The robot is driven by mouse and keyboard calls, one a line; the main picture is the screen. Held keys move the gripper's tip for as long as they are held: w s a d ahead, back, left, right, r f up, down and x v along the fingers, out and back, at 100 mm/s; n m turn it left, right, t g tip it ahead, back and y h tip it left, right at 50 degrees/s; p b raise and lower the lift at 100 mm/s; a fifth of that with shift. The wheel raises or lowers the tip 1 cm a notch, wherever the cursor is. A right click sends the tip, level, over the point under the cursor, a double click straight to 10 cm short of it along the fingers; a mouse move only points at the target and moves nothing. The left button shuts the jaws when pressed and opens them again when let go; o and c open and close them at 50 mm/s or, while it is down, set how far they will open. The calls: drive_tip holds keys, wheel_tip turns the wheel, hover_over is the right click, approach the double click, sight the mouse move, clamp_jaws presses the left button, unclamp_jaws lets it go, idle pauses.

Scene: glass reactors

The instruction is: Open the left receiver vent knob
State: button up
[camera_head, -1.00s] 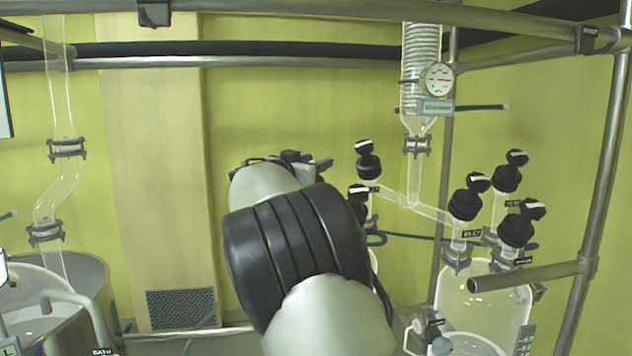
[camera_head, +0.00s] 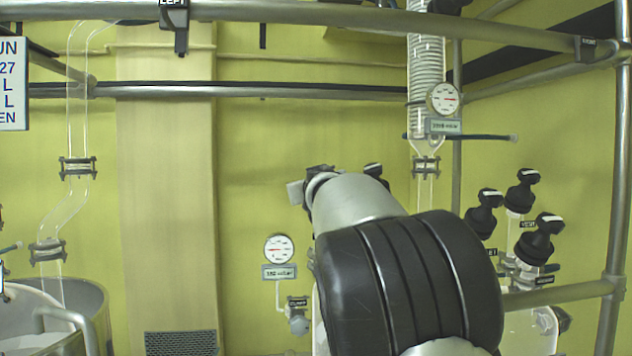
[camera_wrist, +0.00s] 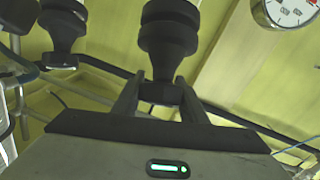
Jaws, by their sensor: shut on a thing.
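In the wrist view, a black ribbed valve knob (camera_wrist: 168,38) stands at the top centre. My gripper (camera_wrist: 158,84) is shut on the small handle end of this knob, with one finger on each side. In the head view my gripper (camera_head: 308,190) is mostly hidden behind my arm, left of a black knob top (camera_head: 373,170). I cannot read a label on the held knob or tell how far it is turned.
A second black knob (camera_wrist: 62,30) is at the wrist view's upper left. More black knobs (camera_head: 538,240) stand at the right in the head view, near a metal rail (camera_head: 560,293). A dial gauge (camera_head: 278,249) is below my gripper.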

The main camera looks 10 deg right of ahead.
drive_tip(key=shift+r+n+y+p, duration=0.2)
drive_tip(key=shift+n+y+p, duration=0.45)
drive_tip(key=shift+p, duration=0.35)
